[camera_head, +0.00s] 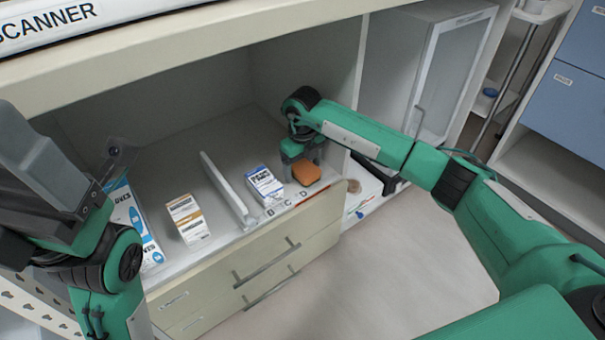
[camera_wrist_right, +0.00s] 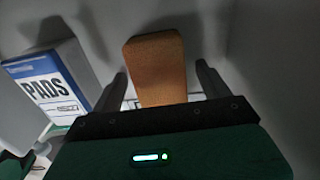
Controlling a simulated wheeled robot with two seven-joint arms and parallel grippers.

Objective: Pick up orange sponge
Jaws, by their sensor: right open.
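My right gripper (camera_head: 303,158) is at the sponge, reaching in from the right. In the right wrist view the sponge (camera_wrist_right: 157,68) stands between the two open fingers (camera_wrist_right: 162,82), with a visible gap on each side. My left gripper (camera_head: 112,165) is at the left side of the head view, away from the sponge; its jaws are not clear.
A blue-and-white PADS box (camera_head: 264,187) stands just left of the sponge; it also shows in the right wrist view (camera_wrist_right: 48,85). A white divider (camera_head: 228,190), a tan-and-white box (camera_head: 187,219) and a gloves box (camera_head: 136,225) stand farther left. The cabinet side wall is close on the right.

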